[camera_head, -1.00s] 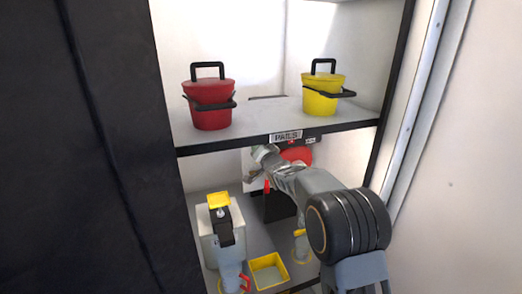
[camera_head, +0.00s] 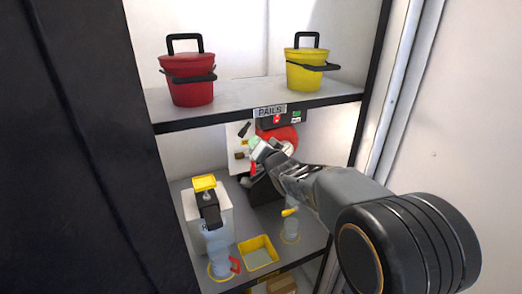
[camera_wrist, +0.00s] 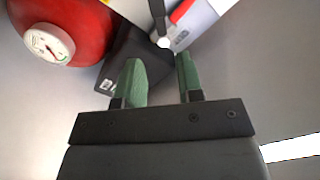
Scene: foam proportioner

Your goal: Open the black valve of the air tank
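The red air tank (camera_head: 279,136) is on the lower shelf, partly hidden behind my arm. In the wrist view the red tank (camera_wrist: 72,22) with its round white gauge (camera_wrist: 49,45) is at the upper left. A black lever (camera_wrist: 157,12) with a white round end shows at the top of the wrist view, beyond the fingertips. A small black handle (camera_head: 244,130) shows on the white panel in the head view; I cannot tell which is the tank's valve. My gripper (camera_wrist: 160,68) is open and empty, its green fingers apart. It is in front of the tank (camera_head: 256,149).
A red pail (camera_head: 188,79) and a yellow pail (camera_head: 306,70) stand on the upper shelf (camera_head: 240,102). Below are a white pump container (camera_head: 190,207), a clear jug (camera_head: 221,265), a yellow tray (camera_head: 259,252) and a clear vessel (camera_head: 291,228). A dark cabinet side stands at left.

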